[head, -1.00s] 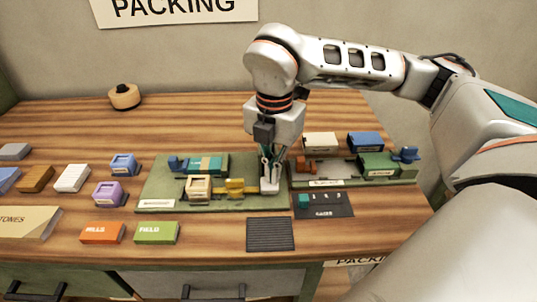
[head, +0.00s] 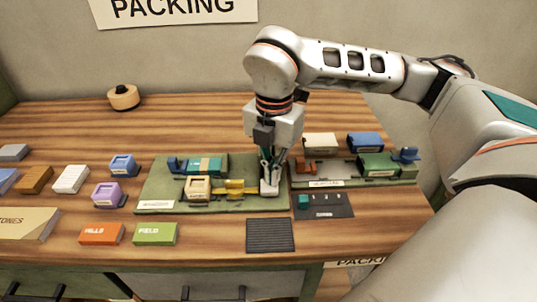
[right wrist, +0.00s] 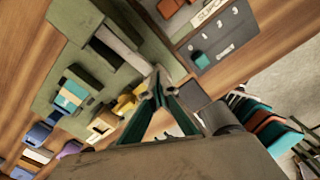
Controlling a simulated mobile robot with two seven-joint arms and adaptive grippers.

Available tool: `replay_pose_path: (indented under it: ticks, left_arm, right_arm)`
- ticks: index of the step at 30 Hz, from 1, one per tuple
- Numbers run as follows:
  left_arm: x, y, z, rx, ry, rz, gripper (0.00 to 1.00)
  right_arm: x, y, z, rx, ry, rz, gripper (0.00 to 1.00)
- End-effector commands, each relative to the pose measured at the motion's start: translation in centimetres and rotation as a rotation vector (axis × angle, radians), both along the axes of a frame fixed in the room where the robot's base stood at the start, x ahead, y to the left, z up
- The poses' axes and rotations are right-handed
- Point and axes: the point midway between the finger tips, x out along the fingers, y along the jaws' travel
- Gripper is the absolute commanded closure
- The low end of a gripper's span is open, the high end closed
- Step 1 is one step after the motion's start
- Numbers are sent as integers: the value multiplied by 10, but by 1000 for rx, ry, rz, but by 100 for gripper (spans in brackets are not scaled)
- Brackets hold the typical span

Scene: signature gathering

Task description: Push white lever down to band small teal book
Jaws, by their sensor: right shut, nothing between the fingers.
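The small teal book (head: 206,165), with a lighter stripe across it, lies at the back of the left green station board (head: 155,190). It also shows in the right wrist view (right wrist: 70,96). The white lever (head: 269,187) appears as a pale upright piece at the board's right end, partly hidden by my gripper. My right gripper (head: 268,164) is shut and empty, pointing down right at the lever; I cannot tell whether they touch. Its fingertips (right wrist: 157,92) meet in the right wrist view. My left gripper is not in view.
A cream block (head: 198,188) and a yellow piece (head: 236,188) sit at the board's front. A second green station (head: 350,182) stands to the right. A dark rack card (head: 325,206) and black ribbed mat (head: 270,235) lie in front. Several small coloured boxes lie left.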

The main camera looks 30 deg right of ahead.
Motion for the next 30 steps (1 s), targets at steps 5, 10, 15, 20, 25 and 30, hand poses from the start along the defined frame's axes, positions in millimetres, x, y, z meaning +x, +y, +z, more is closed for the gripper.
replay_pose_path:
  ticks: [5,10,15,20,25,30]
  left_arm:
    - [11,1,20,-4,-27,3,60]
    - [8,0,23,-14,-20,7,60]
    - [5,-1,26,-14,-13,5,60]
    - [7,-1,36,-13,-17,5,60]
    - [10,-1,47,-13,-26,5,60]
    - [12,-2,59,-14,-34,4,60]
  right_arm:
    - [0,0,15,0,-1,0,100]
    - [0,0,27,-1,0,1,100]
    - [0,0,40,-1,0,0,100]
    - [0,0,51,0,0,0,100]
    - [0,0,63,0,0,0,100]
    - [0,0,75,0,-1,0,100]
